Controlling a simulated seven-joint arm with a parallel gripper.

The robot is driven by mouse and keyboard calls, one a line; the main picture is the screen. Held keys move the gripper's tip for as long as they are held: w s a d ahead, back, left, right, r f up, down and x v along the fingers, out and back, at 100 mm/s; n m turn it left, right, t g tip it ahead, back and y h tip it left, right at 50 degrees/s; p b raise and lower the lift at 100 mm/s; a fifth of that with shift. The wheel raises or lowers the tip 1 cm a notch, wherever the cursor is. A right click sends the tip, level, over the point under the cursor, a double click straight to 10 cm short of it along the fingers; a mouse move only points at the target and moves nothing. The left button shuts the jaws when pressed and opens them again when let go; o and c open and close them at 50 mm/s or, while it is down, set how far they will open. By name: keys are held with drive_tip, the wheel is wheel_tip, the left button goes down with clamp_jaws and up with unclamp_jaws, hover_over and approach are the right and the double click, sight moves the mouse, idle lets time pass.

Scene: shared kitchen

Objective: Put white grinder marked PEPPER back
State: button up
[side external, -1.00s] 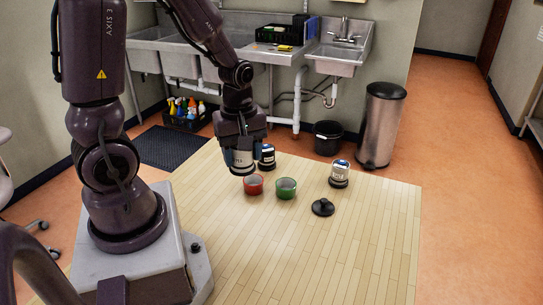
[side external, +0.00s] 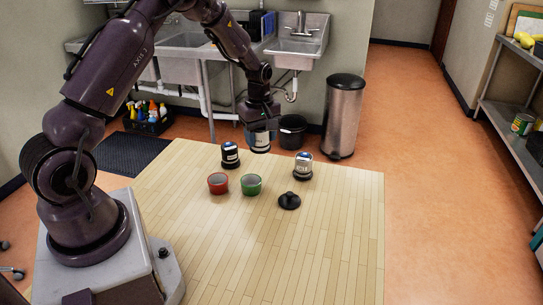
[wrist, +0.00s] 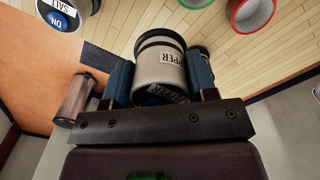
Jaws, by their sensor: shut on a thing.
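My gripper (side external: 261,136) is shut on the white grinder marked PEPPER (side external: 260,145). In the wrist view the grinder (wrist: 159,72) sits between the two fingers, with a white body, a dark band and a PEPPER label. In the side view it appears above the table's back edge, between a dark grinder (side external: 230,156) and a white grinder with a black base (side external: 303,166). The wrist view shows a grinder marked SALT (wrist: 58,14) at the upper left. A dark object (wrist: 204,50) is partly hidden behind the right finger.
The front of the table is clear. A steel bin (side external: 343,118) and a black bucket (side external: 292,132) stand behind it.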

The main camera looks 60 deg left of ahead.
drive_tip(key=w+f, duration=0.1)
drive_tip(key=w+a+f, duration=0.1)
drive_tip(key=f, duration=0.1)
drive_tip(key=w+a+f, duration=0.1)
drive_tip(key=w+f, duration=0.1)
drive_tip(key=shift+f, duration=0.2)
drive_tip(key=shift+w+a+f, duration=0.1)
drive_tip(key=shift+w+f, duration=0.05)
drive_tip(key=shift+f, duration=0.75)
drive_tip(key=shift+w+a+f, duration=0.1)
drive_tip(key=shift+w+f, duration=0.05)
drive_tip(key=shift+f, duration=0.7)
drive_tip(key=shift+f, duration=0.1)
drive_tip(key=o, duration=1.2)
drive_tip(key=shift+d+f, duration=0.1)
